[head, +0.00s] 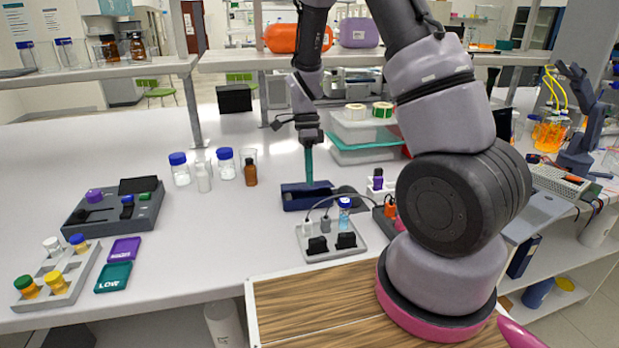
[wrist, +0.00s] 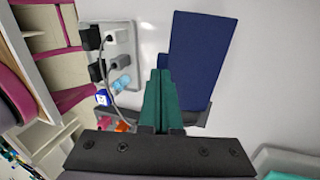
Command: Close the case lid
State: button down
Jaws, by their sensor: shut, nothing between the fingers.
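A dark blue case (head: 306,199) lies on the white bench near the middle of the head view. In the wrist view a flat dark blue panel (wrist: 205,55), which looks like the lid, stands out to the right of my fingers. A grey part (wrist: 193,118) shows beside its lower end, partly hidden by my fingers. I cannot tell the lid's exact angle. My gripper (head: 308,180) points down at the case, its green fingers shut together and empty. The fingers also show in the wrist view (wrist: 157,98). I cannot tell whether they touch the case.
A power strip (head: 328,240) with plugs and cables lies just in front of the case. Bottles (head: 226,165) stand behind left, and clear boxes with teal lids (head: 365,140) behind right. A grey device tray (head: 115,212) is farther left. The bench between it and the case is clear.

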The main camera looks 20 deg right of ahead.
jog(key=shift+s+f, duration=0.15)
jog(key=shift+f, duration=0.25)
jog(key=shift+f, duration=0.1)
jog(key=shift+s+f, duration=0.4)
jog(key=shift+f, duration=0.25)
jog(key=shift+s+f, duration=0.4)
jog(key=shift+f, duration=0.2)
notch_tip(320, 180, up, 15)
jog(key=s+d+r+n+t+y, duration=0.1)
jog(key=s+r+n+t, duration=0.4)
jog(key=r, duration=0.5)
jog(key=s+d+r+n+t+y, duration=0.1)
jog(key=s+d+r+n+t, duration=0.1)
jog(key=s+r+n+t, duration=0.3)
jog(key=s+r+n, duration=0.4)
jog(key=shift+d+r+n, duration=0.25)
jog(key=shift+r+n, duration=0.15)
